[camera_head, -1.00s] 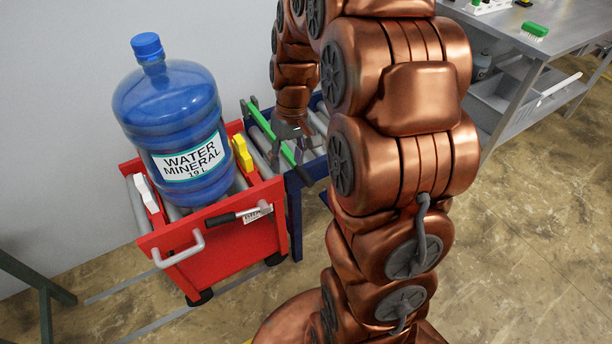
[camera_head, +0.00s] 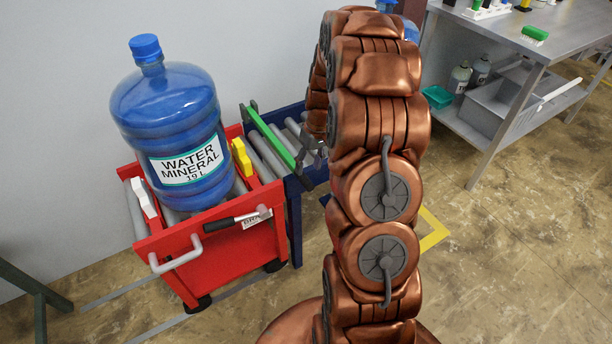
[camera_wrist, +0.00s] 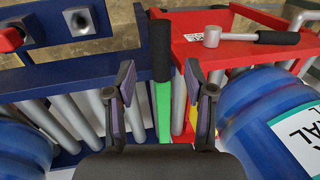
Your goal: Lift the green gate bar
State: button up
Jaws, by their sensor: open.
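The green gate bar (camera_head: 272,138) lies level across the junction of the red cart and the blue roller conveyor, with dark ends. In the wrist view the green bar (camera_wrist: 163,112) runs up the picture to its thick black end (camera_wrist: 161,50). My gripper (camera_wrist: 160,84) is open and empty, one finger on each side of the bar in the picture, near where green meets black. How far the fingertips are above the bar is hard to tell.
A blue water jug (camera_head: 168,115) stands on the red cart (camera_head: 245,250), left of the bar. The cart has a yellow block (camera_head: 241,157) and a black-handled lever (camera_head: 237,218). The blue conveyor (camera_head: 297,205) adjoins it. A grey workbench (camera_head: 560,35) stands right, with open floor before it.

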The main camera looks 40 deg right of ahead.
aim_at(306, 177)
jog(key=f, duration=0.2)
jog(key=a+f, duration=0.1)
jog(key=f, duration=0.2)
jog(key=shift+p, duration=0.3)
jog(key=shift+c, duration=0.3)
jog(key=shift+r, duration=0.1)
grip_shut()
